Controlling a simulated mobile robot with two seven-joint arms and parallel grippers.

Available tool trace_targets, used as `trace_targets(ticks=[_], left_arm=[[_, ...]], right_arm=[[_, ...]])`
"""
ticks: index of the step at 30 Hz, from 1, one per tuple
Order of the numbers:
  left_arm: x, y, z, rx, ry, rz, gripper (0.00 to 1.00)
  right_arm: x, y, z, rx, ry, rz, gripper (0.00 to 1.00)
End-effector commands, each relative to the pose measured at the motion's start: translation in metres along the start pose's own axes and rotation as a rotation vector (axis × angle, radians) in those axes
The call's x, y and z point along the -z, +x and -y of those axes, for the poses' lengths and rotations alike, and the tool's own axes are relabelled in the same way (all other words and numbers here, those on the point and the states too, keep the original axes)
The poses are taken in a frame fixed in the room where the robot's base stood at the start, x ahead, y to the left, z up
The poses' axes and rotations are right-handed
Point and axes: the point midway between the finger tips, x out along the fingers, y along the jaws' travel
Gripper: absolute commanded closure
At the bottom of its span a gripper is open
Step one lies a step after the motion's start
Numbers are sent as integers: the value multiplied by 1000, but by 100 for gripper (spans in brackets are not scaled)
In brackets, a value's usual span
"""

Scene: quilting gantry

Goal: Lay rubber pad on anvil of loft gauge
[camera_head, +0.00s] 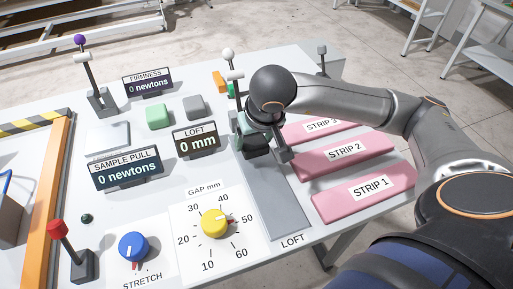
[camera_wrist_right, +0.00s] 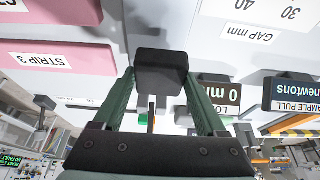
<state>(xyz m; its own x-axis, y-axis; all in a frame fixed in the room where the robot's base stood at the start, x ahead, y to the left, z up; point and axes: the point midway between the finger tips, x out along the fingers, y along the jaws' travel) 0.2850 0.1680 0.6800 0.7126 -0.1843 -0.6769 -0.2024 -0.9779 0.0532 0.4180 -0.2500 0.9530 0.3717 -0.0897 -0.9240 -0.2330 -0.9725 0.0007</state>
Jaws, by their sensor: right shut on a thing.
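My right gripper (camera_head: 257,141) has green fingers and is shut on a dark block that looks like the rubber pad (camera_head: 256,150). In the right wrist view the pad (camera_wrist_right: 161,68) sits between the fingertips. The loft gauge has a "0 mm" display (camera_head: 196,140) and a long grey plate (camera_head: 280,207) with the LOFT label at its near end. The gripper and pad are over the far part of this plate. My wrist hides the area behind, so I cannot tell the anvil's outline or whether the pad touches it. My left gripper is not in view.
Pink strips labelled STRIP 1 (camera_head: 340,200), STRIP 2 (camera_head: 320,163) and STRIP 3 lie right of the plate. A white-knobbed lever (camera_head: 229,56) stands behind my wrist. A green block (camera_head: 157,117) and grey block (camera_head: 194,107) lie left. The yellow gap dial (camera_head: 214,223) is near.

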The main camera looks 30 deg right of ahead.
Motion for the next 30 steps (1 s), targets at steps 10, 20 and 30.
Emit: trace_targets(ticks=[10, 20, 30], left_arm=[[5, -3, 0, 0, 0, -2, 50], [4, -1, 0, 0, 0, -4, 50], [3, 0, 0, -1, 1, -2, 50]], right_arm=[[-10, 38, -8, 0, 0, 2, 86], [-12, 42, -8, 0, 0, -2, 86], [-12, 43, -8, 0, 0, 0, 0]])
